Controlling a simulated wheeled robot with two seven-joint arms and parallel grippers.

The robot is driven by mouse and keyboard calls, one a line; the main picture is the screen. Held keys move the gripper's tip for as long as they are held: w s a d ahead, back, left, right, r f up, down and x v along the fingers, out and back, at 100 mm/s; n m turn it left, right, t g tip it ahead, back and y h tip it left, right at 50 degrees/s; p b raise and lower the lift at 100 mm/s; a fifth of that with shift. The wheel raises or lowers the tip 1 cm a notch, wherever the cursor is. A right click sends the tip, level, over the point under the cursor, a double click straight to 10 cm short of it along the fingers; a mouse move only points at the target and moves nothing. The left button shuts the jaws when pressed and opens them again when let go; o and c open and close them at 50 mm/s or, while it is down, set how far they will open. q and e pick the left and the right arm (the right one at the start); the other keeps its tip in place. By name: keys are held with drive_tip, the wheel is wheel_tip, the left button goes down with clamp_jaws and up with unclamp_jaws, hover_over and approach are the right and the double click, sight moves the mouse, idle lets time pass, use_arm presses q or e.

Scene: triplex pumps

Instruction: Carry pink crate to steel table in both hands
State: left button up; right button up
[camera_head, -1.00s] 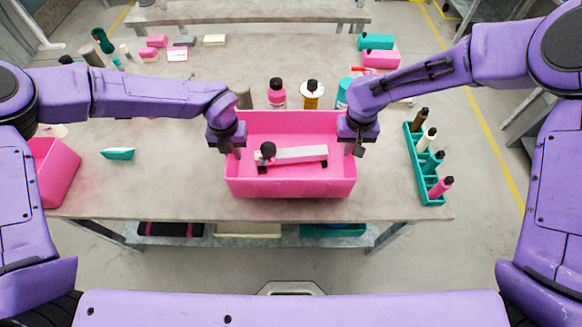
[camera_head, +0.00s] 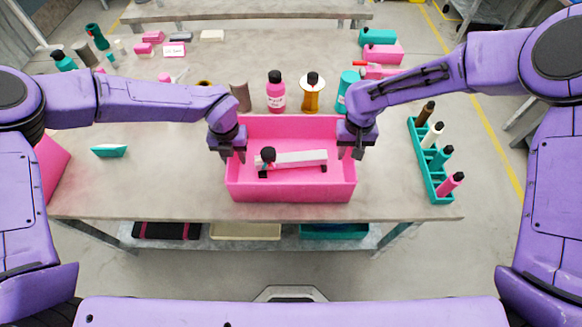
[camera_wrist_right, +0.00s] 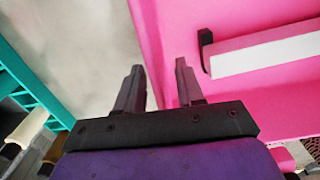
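The pink crate (camera_head: 290,189) is over the middle of the grey table (camera_head: 150,195), near its front edge. I cannot tell whether its base touches the top. A white bar with black ends (camera_head: 300,159) and a dark-capped bottle (camera_head: 268,156) lie inside. My left gripper (camera_head: 234,156) is at the crate's left wall and appears shut on it; its fingertips are partly hidden. My right gripper (camera_head: 352,154) is at the right wall; in the right wrist view its fingers (camera_wrist_right: 160,82) straddle the pink wall, one inside and one outside.
A teal rack of bottles (camera_head: 432,165) stands right of the crate. Pink (camera_head: 276,92) and amber (camera_head: 312,93) bottles stand behind it. A teal dish (camera_head: 109,151) and another pink crate (camera_head: 50,165) are at left. Another table (camera_head: 245,12) stands at the back.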

use_arm(q)
drive_tip(key=shift+r, duration=0.1)
use_arm(e)
drive_tip(key=shift+s, duration=0.1)
use_arm(q)
drive_tip(key=shift+r, duration=0.25)
use_arm(e)
drive_tip(key=shift+r, duration=0.1)
use_arm(q)
wheel_tip(320, 180, up, 11)
drive_tip(key=shift+r, duration=0.15)
use_arm(e)
wheel_tip(320, 180, up, 11)
drive_tip(key=shift+s+r, duration=0.1)
drive_tip(key=shift+r, duration=0.4)
